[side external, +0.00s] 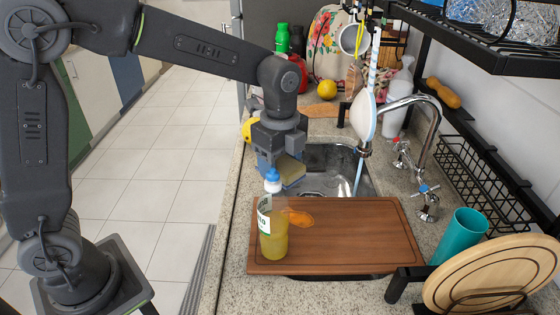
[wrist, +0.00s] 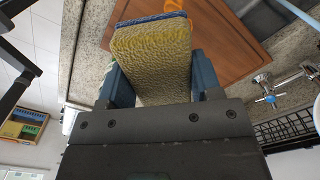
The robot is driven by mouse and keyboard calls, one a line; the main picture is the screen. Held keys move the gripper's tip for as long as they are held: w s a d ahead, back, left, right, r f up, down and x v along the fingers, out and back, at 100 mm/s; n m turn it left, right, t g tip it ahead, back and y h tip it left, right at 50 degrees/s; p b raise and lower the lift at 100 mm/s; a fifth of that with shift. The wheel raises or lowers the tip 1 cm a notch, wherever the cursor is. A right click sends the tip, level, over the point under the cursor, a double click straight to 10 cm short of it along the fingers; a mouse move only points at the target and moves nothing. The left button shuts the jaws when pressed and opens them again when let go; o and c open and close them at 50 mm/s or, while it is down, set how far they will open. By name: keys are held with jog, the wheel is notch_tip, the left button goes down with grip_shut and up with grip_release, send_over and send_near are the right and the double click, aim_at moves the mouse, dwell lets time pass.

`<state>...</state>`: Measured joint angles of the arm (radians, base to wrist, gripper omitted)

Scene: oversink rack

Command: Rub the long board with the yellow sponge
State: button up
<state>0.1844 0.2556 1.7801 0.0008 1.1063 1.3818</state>
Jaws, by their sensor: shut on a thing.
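My gripper (side external: 279,170) is shut on the yellow sponge (side external: 292,170), which has a blue layer. It holds the sponge above the far left end of the long board, apart from it. In the wrist view the sponge (wrist: 152,58) fills the space between the two blue-grey fingers (wrist: 160,80). The long board (side external: 355,235) is brown wood and lies flat across the near part of the sink. An orange patch (side external: 299,218) shows on its left part; an orange bit also shows behind the sponge in the wrist view (wrist: 178,6).
The tap (side external: 435,130), a teal cup (side external: 460,236) and a round wooden plate (side external: 480,272) are at right. The board's middle and right are clear.

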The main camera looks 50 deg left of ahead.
aim_at(315, 217)
jog(key=m, duration=0.8)
jog(key=shift+f+m, duration=0.2)
jog(key=shift+m, duration=0.2)
notch_tip(315, 217, down, 11)
jog(key=shift+r, duration=0.2)
jog(key=shift+f, duration=0.85)
jog(key=shift+w+d+f, duration=0.2)
jog(key=shift+w+d, duration=0.35)
jog(key=shift+w, duration=0.05)
jog(key=shift+w+d, duration=2.25)
jog(key=shift+s+a, duration=2.75)
jog(key=shift+s+r, duration=0.1)
jog(key=shift+r, duration=0.1)
notch_tip(315, 217, up, 8)
